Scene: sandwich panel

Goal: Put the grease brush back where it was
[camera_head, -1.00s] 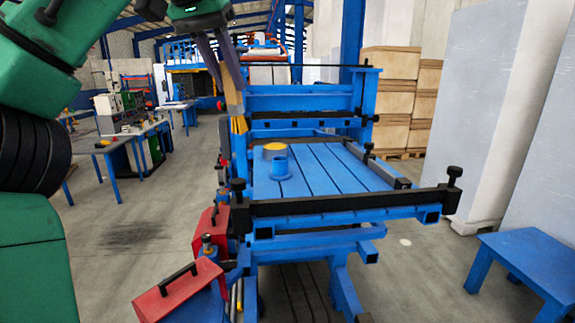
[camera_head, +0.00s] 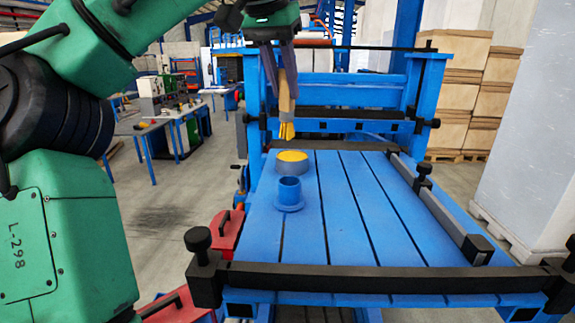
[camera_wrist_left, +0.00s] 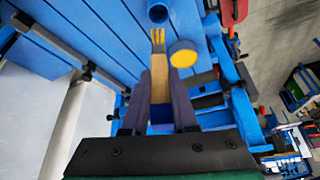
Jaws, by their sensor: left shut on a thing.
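The grease brush (camera_head: 287,105) has a wooden handle and yellow bristles that point down in the head view. My left gripper (camera_head: 285,78) is shut on its handle and holds it above the far left part of the blue table. In the left wrist view the brush (camera_wrist_left: 159,62) sticks out between the two fingers of my left gripper (camera_wrist_left: 160,92). A blue cup-like holder with a flange (camera_head: 289,193) stands on the table. A round tin with a yellow top (camera_head: 291,164) stands just behind it; it also shows in the left wrist view (camera_wrist_left: 183,54). My right gripper is not in view.
The slotted blue table (camera_head: 345,235) is mostly bare to the right of the holder. A blue frame (camera_head: 335,92) rises behind. A red toolbox (camera_head: 227,232) is at the left.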

